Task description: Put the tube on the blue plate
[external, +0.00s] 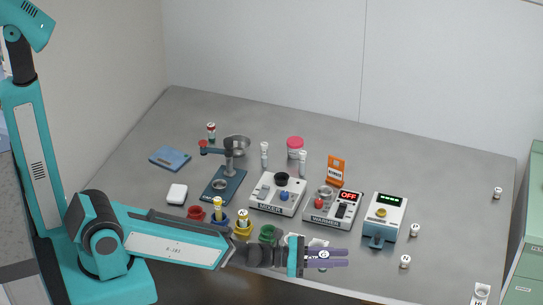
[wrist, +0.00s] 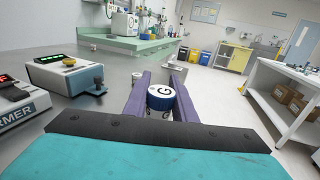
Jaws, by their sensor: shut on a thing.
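My gripper (external: 326,257) reaches out level near the table's front edge, right of the middle. Its purple fingers are shut on a small capped tube (external: 323,254) with a pale round top. In the wrist view the tube's top (wrist: 161,96) is white with a blue rim and a letter G, between the two fingers (wrist: 161,93). The flat blue plate (external: 170,158) lies at the table's back left, empty and far from my gripper.
Between gripper and plate stand the mixer (external: 278,194), the warmer (external: 333,208), a dark press-like stand (external: 223,184) and colored holders, a yellow one (external: 243,230) among them. A blue-and-white device (external: 384,219) is to the right. A white block (external: 177,194) lies near the plate.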

